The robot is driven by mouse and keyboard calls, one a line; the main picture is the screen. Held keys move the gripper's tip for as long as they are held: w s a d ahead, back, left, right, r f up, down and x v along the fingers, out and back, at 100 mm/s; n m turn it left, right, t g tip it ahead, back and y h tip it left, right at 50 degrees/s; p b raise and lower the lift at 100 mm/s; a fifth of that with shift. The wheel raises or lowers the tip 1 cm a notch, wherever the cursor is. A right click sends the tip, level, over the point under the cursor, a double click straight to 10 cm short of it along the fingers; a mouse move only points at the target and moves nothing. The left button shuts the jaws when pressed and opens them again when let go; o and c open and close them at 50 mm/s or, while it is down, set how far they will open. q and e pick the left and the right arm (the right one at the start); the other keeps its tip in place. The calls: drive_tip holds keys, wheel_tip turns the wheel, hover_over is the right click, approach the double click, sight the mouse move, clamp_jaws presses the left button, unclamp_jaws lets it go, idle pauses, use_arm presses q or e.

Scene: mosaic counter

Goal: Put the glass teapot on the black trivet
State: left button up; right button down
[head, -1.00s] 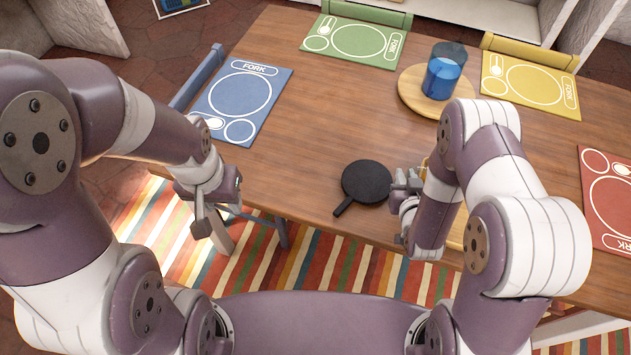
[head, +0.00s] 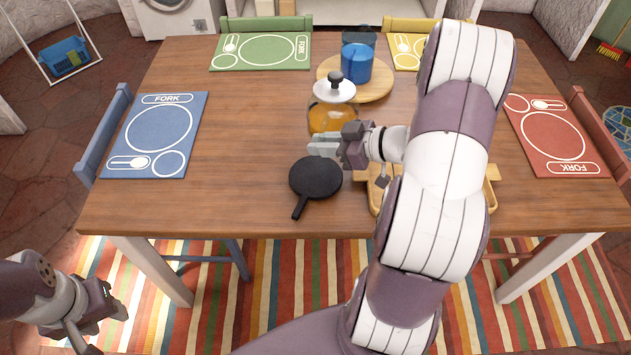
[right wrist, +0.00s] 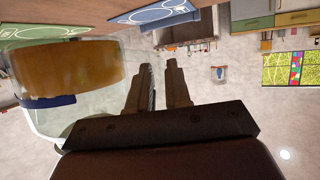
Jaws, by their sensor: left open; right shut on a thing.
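The glass teapot (head: 333,116) holds amber liquid and has a white lid with a black knob. It is behind the black trivet (head: 315,177), which lies flat near the table's front with its short handle toward me. My right gripper (head: 322,147) is at the teapot's near side, shut on it; its fingers partly hide the pot. The right wrist view shows the teapot (right wrist: 70,75) upside down beside the fingers (right wrist: 160,88). I cannot tell whether the teapot touches the table. My left gripper (head: 106,330) is open and empty, low at the left, off the table.
A blue cup (head: 356,65) stands on a round wooden board (head: 377,88) behind the teapot. A wooden tray (head: 491,190) is partly hidden by my right arm. Blue (head: 133,120), green (head: 220,55), yellow (head: 400,62) and red (head: 580,128) placemats lie around the table. The left middle is clear.

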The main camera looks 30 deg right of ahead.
drive_tip(key=s+d+f+n+g+y+b, duration=0.15)
drive_tip(key=s+d, duration=0.25)
drive_tip(key=s, duration=0.5)
drive_tip(key=t+h+b, duration=0.1)
drive_tip(key=b, duration=0.6)
hover_over(311, 187)
drive_tip(key=s+a, duration=0.4)
drive_tip(key=s, duration=0.1)
wheel_tip(311, 187, down, 7)
drive_tip(key=f, duration=0.2)
drive_tip(key=f+b, duration=0.1)
drive_tip(key=shift+w+d+f, duration=0.15)
drive_tip(key=shift+d+f, duration=0.1)
drive_tip(key=shift+f, duration=0.35)
drive_tip(key=shift+r, duration=0.1)
drive_tip(key=c, duration=1.1)
unclamp_jaws()
drive_tip(key=shift+f, duration=0.2)
drive_tip(key=shift+o, duration=0.2)
